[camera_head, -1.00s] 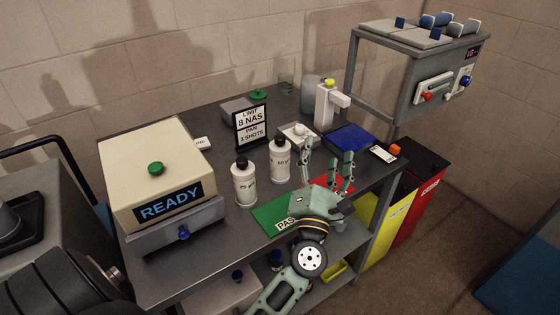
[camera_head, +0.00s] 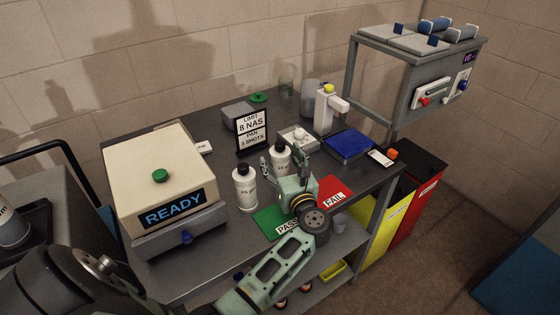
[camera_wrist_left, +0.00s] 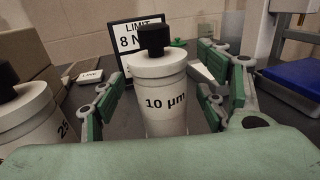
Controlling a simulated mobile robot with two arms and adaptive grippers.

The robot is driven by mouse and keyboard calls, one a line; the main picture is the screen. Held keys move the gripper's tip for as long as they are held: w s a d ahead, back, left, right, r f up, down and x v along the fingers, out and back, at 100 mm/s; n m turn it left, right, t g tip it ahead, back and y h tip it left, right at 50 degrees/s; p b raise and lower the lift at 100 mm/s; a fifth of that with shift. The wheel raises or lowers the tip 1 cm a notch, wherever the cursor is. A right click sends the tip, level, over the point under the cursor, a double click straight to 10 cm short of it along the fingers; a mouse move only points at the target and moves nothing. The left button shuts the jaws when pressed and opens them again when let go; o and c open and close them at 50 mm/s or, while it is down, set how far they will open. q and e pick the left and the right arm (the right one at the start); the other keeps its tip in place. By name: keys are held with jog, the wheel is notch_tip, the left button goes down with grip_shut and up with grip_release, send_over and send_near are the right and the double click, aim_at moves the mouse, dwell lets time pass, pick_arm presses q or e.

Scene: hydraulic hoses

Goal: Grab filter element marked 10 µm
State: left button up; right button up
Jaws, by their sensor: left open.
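The filter element marked 10 µm (camera_wrist_left: 165,103) is a white cylinder with a black cap, upright on the dark bench. In the head view, it (camera_head: 280,155) is partly hidden by my left gripper (camera_head: 283,163). A gap shows by the left finger; contact on the right side is unclear. A similar white cylinder marked 25 µm (camera_head: 244,188) stands to the left, also in the left wrist view (camera_wrist_left: 28,115). My right gripper is out of view.
A limit sign (camera_head: 251,130) stands close behind the cylinders. The beige READY box (camera_head: 155,180) is to the left. A green PASS mat (camera_head: 268,220) and red FAIL mat (camera_head: 335,188) lie in front. A dispenser (camera_head: 325,110) and blue pad (camera_head: 349,143) are behind right.

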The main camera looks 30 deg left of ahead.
pick_arm(q)
jog(key=shift+w+a, duration=0.35)
jog(key=shift+a, duration=0.05)
jog(key=shift+f, duration=0.1)
jog(key=c, duration=1.4)
